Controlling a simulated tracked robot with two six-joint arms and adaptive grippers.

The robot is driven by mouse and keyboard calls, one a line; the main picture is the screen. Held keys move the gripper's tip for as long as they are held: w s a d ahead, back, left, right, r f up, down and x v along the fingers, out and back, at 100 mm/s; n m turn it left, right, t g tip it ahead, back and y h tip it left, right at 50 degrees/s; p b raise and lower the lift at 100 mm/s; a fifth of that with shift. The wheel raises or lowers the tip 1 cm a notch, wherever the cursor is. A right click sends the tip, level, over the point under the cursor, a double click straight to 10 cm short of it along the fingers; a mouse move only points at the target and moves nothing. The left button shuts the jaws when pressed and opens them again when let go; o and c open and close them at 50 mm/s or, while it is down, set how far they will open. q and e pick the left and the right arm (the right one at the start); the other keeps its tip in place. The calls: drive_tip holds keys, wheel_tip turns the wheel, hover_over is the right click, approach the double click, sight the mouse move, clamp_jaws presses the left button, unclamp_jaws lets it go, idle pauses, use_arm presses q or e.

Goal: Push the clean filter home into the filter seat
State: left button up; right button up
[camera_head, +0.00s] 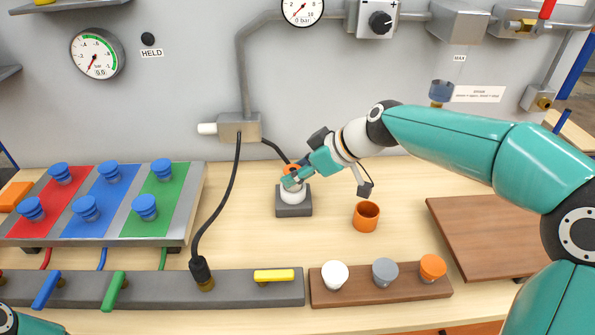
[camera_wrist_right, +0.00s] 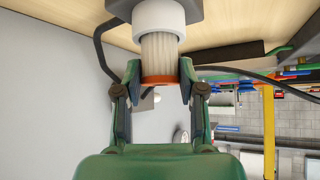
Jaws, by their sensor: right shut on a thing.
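The clean filter has a pale pleated body and an orange end cap; it shows in the wrist view (camera_wrist_right: 160,50), with its orange cap (camera_head: 290,169) partly visible in the head view. The filter seat is a white collar (camera_head: 292,195) on a dark grey block. It also shows in the wrist view (camera_wrist_right: 158,17). The filter's far end is inside the collar, and a length of pleats shows between collar and cap. My right gripper (camera_head: 291,181) is shut on the filter, its fingers (camera_wrist_right: 160,80) either side near the orange cap. My left gripper is not in view.
An orange cup (camera_head: 366,216) stands right of the seat. A wooden block with white, grey and orange knobs (camera_head: 385,273) and a grey valve rail (camera_head: 150,293) lie in front. A black cable (camera_head: 228,190) runs left of the seat. A brown board (camera_head: 490,235) lies right.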

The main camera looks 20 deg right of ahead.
drive_tip(key=shift+f, duration=0.3)
drive_tip(key=o, duration=1.2)
drive_tip(key=shift+r, duration=0.1)
drive_tip(key=v, duration=1.2)
